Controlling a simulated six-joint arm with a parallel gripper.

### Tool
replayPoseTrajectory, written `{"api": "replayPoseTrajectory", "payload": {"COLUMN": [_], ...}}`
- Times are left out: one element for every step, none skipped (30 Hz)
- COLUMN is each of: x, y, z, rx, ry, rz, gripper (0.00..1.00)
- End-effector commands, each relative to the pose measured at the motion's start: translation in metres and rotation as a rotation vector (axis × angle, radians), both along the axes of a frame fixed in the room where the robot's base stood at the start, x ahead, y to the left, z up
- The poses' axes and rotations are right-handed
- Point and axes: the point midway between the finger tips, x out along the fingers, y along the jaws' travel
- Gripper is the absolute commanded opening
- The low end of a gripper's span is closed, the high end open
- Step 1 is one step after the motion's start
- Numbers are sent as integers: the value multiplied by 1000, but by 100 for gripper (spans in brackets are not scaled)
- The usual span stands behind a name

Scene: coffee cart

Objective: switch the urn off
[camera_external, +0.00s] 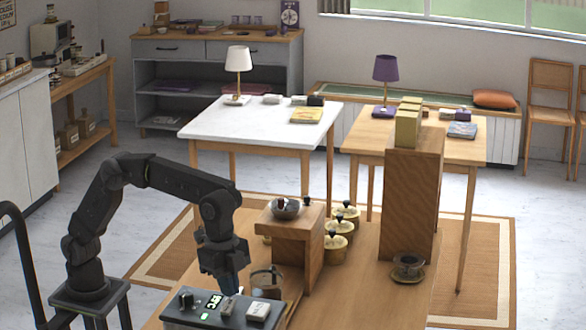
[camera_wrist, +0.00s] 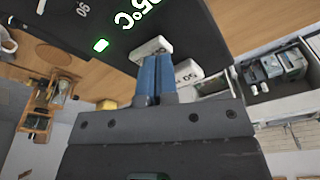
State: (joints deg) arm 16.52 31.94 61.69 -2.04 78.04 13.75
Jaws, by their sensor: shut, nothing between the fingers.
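A dark control panel (camera_external: 240,320), which I take to be the urn's, is at the bottom of the external view. It carries a lit display (camera_external: 215,300) and a glowing green light (camera_external: 204,316). The wrist view shows the panel (camera_wrist: 130,50), the green light (camera_wrist: 101,45) and part of the display with "5°C" (camera_wrist: 137,14). My gripper (camera_external: 232,290) points down over the panel. Its blue fingers (camera_wrist: 156,62) are shut and empty, with tips at a small pale rocker-like piece (camera_wrist: 150,48); I cannot tell whether they touch it. A white block (camera_external: 258,311) with lettering sits beside it.
A knob (camera_external: 186,298) stands on the panel's left side. A glass jar (camera_external: 267,281) is just behind the panel. A wooden stand (camera_external: 297,237) with a bowl, several brass canisters (camera_external: 341,227), a tall wooden box (camera_external: 411,205) and a cup (camera_external: 408,264) stand farther back.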

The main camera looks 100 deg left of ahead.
Motion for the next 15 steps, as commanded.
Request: {"api": "replayPoseTrajectory", "payload": {"x": [0,0,0,0,0,0,0,0,0,0,0,0,0,0,0], "y": [0,0,0,0,0,0,0,0,0,0,0,0,0,0,0], "z": [-1,-1,-2,-2,-3,-3,-4,-4,-5,-5,-6,-6,-6,-7,-7], "rx": [0,0,0,0,0,0,0,0,0,0,0,0,0,0,0], "ry": [0,0,0,0,0,0,0,0,0,0,0,0,0,0,0], "rz": [0,0,0,0,0,0,0,0,0,0,0,0,0,0,0], "gripper": [0,0,0,0,0,0,0,0,0,0,0,0,0,0,0]}}
